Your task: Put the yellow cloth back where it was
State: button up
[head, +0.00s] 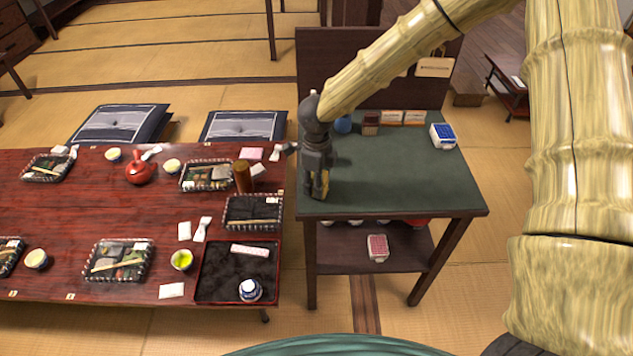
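My gripper (319,192) points down at the left part of the green-topped side table (400,180), close to its surface. A small yellow patch (325,183) shows at its fingers. It may be the yellow cloth, but it is too small and too covered by the fingers to be sure. Whether the fingers are open or shut on it cannot be told. No other yellow cloth shows clearly on the side table or the low table.
A blue-and-white packet (443,136), a blue cup (343,124) and small boxes (390,117) stand at the side table's back. A red-and-white packet (377,247) lies on its lower shelf. The red low table (60,225) at left holds lunch boxes, a red teapot (140,172) and cups.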

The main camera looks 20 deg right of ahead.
jog(key=shift+o, duration=1.4)
notch_tip(320, 180, up, 12)
